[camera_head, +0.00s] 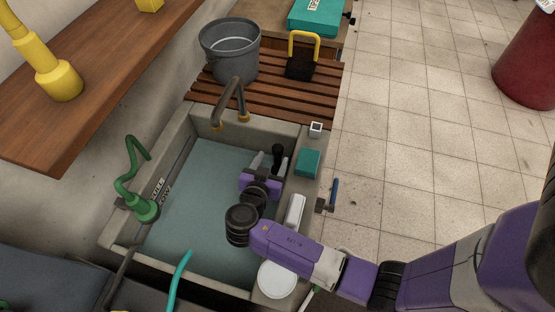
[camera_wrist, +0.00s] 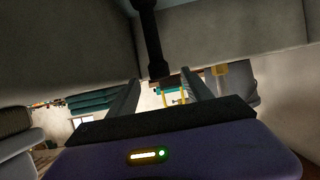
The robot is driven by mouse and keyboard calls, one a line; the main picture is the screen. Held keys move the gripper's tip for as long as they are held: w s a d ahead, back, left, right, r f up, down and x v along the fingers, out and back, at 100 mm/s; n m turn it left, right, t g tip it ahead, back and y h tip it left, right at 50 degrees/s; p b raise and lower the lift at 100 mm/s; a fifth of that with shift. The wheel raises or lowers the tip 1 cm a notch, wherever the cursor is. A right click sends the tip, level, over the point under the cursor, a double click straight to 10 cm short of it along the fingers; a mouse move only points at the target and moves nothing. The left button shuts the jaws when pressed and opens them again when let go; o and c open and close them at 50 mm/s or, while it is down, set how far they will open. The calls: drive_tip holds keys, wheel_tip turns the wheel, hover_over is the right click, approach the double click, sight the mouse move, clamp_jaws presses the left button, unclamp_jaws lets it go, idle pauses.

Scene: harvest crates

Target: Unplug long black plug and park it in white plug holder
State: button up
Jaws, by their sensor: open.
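The long black plug (camera_head: 277,151) stands in the sink near its right wall; its lower part is hidden by my gripper. My gripper (camera_head: 270,162) is open in the sink, its fingers close to the plug. In the wrist view the black plug (camera_wrist: 151,40) comes down from the top edge, its end near the gap between the finger tips of my gripper (camera_wrist: 163,90). I cannot tell if they touch. A small white square block with a dark opening, seemingly the white plug holder (camera_head: 316,130), stands on the sink's right rim at the back.
The grey sink (camera_head: 195,117) holds water. Its tap (camera_head: 230,95) arches at the back. On the right rim are a teal block (camera_head: 308,162), a white block (camera_head: 296,209) and a white round dish (camera_head: 278,279). A green coiled item (camera_head: 146,209) is at left. A bucket (camera_head: 231,65) stands behind.

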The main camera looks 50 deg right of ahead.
sight(276, 153)
drive_tip(key=p+x, duration=0.1)
drive_tip(key=x, duration=0.2)
drive_tip(key=shift+d, duration=0.4)
drive_tip(key=shift+w+d+f, duration=0.2)
drive_tip(key=shift+d+f, duration=0.05)
drive_tip(key=shift+d, duration=0.25)
clamp_jaws()
